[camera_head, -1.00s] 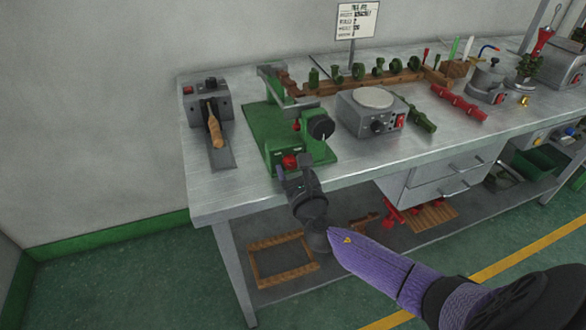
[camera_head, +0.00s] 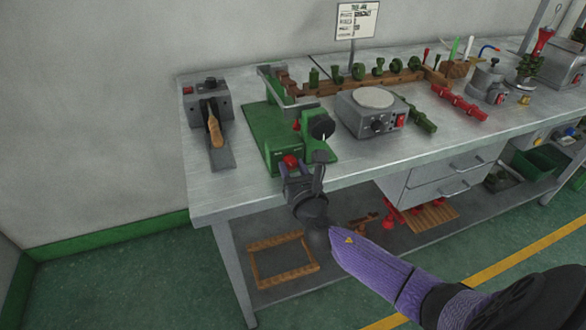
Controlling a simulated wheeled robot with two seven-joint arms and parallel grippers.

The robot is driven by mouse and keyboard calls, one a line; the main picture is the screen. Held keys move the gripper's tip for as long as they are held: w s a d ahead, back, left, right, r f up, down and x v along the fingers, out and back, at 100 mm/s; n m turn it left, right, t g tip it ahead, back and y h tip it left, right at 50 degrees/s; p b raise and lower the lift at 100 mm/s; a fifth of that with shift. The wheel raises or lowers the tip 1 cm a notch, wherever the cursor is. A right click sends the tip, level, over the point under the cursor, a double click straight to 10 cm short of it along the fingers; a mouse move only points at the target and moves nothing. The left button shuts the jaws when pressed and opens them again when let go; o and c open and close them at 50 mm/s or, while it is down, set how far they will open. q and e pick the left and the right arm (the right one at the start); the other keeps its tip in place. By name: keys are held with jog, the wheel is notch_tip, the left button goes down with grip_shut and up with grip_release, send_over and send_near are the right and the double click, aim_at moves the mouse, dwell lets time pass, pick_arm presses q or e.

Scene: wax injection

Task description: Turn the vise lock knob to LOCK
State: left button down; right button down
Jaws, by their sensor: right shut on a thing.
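The green vise (camera_head: 262,130) stands on the workbench toward its left end. The red lock knob (camera_head: 291,160) is on the vise's front face, near the bench's front edge. My right gripper (camera_head: 300,167) is at the front of the vise and shut on the red knob, with one finger to each side. The fingers hide part of the knob and any lock marking. A black round handwheel (camera_head: 321,126) is on the vise's right side, just above the gripper. My left gripper is out of view.
A grey unit with a wooden-handled tool (camera_head: 214,130) stands left of the vise. A grey hotplate-like device (camera_head: 371,114) stands to the right. A wooden rack (camera_head: 395,80) with green parts is behind. Red parts (camera_head: 459,101) lie farther right. A lower shelf holds a wooden frame (camera_head: 283,270).

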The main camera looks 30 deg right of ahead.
jog(key=m, duration=0.9)
jog(key=shift+m+b, duration=0.3)
jog(key=shift+r+m+y, duration=0.1)
jog(key=shift+m+y, duration=0.3)
jog(key=shift+m, duration=1.9)
